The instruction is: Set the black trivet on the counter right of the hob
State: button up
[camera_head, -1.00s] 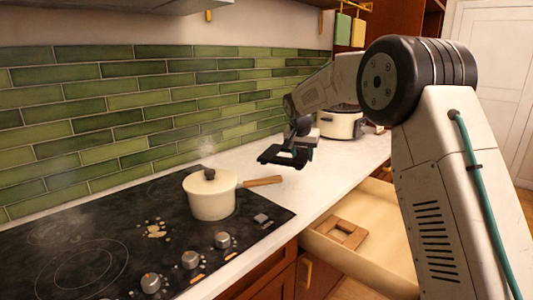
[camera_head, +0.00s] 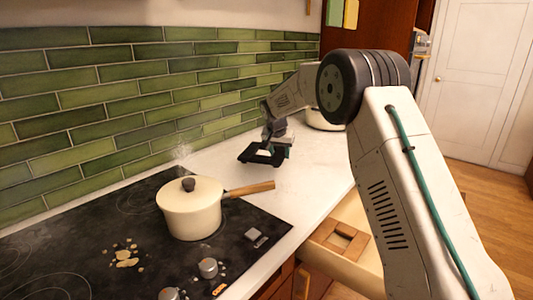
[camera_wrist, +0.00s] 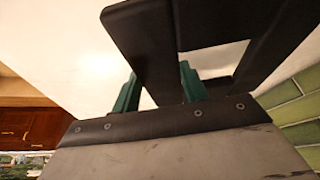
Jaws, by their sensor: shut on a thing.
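The black trivet (camera_head: 256,158) is a square frame with an open middle. My gripper (camera_head: 275,146) is shut on one side of it. The trivet is over the pale counter (camera_head: 310,185), to the right of the black hob (camera_head: 90,225) and beyond the pot's handle. I cannot tell whether it touches the counter. In the wrist view the trivet (camera_wrist: 150,45) fills the upper middle, between the teal fingers of my gripper (camera_wrist: 160,90), and looks tilted in the picture.
A cream pot (camera_head: 190,212) stands on the hob, its wooden handle (camera_head: 250,189) reaching right toward the counter. A cream cooker (camera_head: 323,120) is at the back, partly hidden by my arm. An open drawer (camera_head: 365,275) holds a brown wooden square frame (camera_head: 335,243). Green tiles (camera_head: 110,110) line the wall.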

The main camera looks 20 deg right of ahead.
jog(key=w, duration=0.8)
jog(key=w+f, duration=0.1)
jog(key=w, duration=0.3)
jog(key=shift+f, duration=1.75)
jog(key=shift+f, duration=0.1)
jog(key=o, duration=1.4)
jog(key=shift+f, duration=0.1)
